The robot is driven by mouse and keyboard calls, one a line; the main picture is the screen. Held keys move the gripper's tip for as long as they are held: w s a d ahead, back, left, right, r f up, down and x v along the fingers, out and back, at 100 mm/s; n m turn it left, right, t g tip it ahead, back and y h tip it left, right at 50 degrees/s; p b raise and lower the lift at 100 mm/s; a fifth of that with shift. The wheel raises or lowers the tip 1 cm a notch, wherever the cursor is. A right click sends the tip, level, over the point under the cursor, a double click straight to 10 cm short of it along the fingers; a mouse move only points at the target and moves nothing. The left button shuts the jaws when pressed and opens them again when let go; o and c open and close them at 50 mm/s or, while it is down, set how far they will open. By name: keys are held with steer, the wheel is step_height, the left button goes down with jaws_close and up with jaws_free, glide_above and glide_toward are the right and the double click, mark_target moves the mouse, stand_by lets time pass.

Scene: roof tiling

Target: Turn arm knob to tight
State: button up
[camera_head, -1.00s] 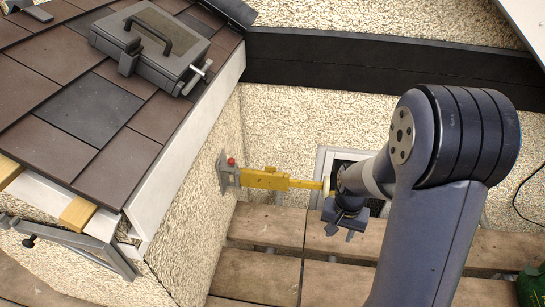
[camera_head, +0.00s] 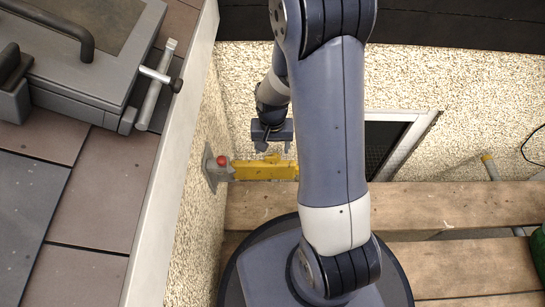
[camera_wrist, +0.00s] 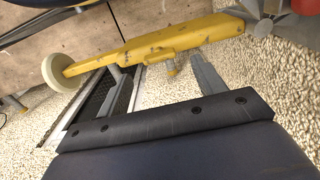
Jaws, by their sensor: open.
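A yellow arm (camera_head: 262,170) sticks out from a grey bracket (camera_head: 211,168) on the pebbled wall. A round red knob (camera_head: 222,161) sits where the arm meets the bracket. In the wrist view the yellow arm (camera_wrist: 150,47) crosses the top, with a cream disc (camera_wrist: 60,72) at its left end and part of the red knob (camera_wrist: 306,6) at the top right corner. A small yellowish stub (camera_wrist: 171,68) shows at the arm's edge. My own arm hides the arm's right end in the head view.
A grey case (camera_head: 85,65) with a T-shaped clamp handle (camera_head: 157,86) lies on the tiled roof (camera_head: 90,190) at left. A framed dark opening (camera_head: 385,143) is in the wall to the right. Wooden planks (camera_head: 450,207) run below.

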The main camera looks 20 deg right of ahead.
mark_target(272, 157)
steer(key=shift+f+b, duration=0.75)
steer(key=shift+f, duration=1.65)
steer(key=c, duration=1)
